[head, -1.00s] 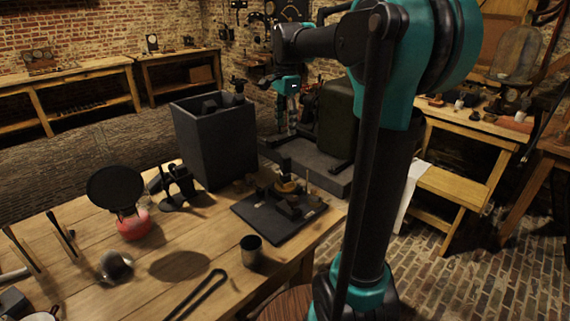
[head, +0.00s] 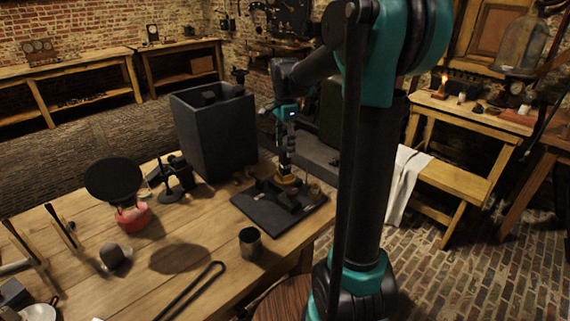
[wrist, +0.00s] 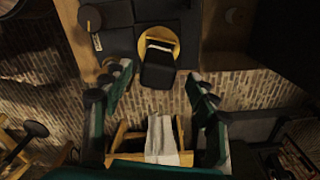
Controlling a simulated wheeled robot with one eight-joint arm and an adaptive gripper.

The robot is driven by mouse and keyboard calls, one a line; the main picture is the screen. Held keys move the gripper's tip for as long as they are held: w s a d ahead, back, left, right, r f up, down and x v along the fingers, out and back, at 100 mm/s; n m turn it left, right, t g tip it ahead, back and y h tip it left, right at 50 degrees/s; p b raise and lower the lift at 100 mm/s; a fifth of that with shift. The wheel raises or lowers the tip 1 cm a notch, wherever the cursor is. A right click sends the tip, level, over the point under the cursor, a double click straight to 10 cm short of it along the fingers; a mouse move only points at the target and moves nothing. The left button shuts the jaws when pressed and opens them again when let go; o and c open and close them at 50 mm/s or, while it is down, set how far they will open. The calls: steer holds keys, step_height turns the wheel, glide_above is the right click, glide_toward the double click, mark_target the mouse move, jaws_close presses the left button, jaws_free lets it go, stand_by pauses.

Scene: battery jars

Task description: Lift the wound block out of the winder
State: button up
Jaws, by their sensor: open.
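The winder is a dark flat board (head: 258,211) on the wooden table with small parts on it. A yellow round piece (head: 289,181) stands near its back; in the wrist view the yellow disc (wrist: 173,38) shows with a dark block (wrist: 157,71) and a pale strip over it. I cannot make out the block's winding. My gripper (head: 287,168) points down just above the yellow piece. In the wrist view my gripper (wrist: 160,84) is open, its fingers apart on either side of the dark block.
A tall dark bin (head: 216,140) stands behind the board. A small dark cup (head: 250,243) stands in front, with tongs (head: 192,290) nearby. A red burner (head: 133,217) with a black pan (head: 113,180) is at left.

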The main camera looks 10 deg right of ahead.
mark_target(285, 158)
steer(key=shift+s+f, duration=0.15)
steer(key=shift+f, duration=2.45)
jaws_close()
